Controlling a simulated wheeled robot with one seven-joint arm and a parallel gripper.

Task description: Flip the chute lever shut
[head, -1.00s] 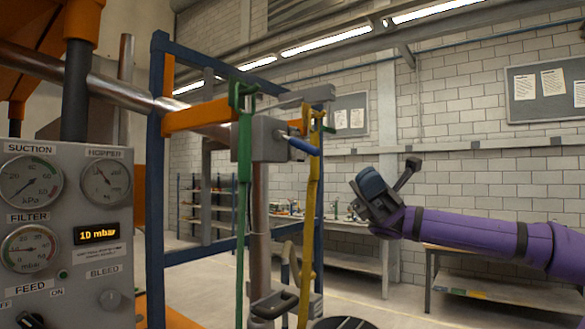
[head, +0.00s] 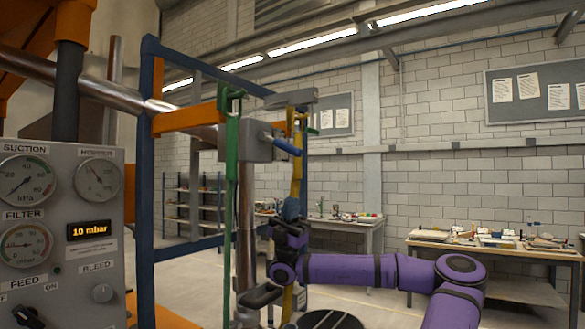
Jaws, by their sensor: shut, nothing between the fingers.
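A lever with a blue grip (head: 287,146) sticks out to the right, sloping slightly down, from a grey valve block (head: 256,140) on the pipe. No label on it is readable, so I take it as the chute lever. My gripper (head: 291,206) is shut and empty. In the picture it is below the blue grip and apart from it, in front of the lower part of the yellow strap. The fingertips are small and dark, so their exact depth relative to the lever is unclear.
A green strap (head: 231,200) and a yellow strap (head: 297,180) hang beside the pipe. A gauge panel (head: 60,230) fills the left. A dark handle (head: 262,296) sits low. Benches line the back wall; open floor lies between.

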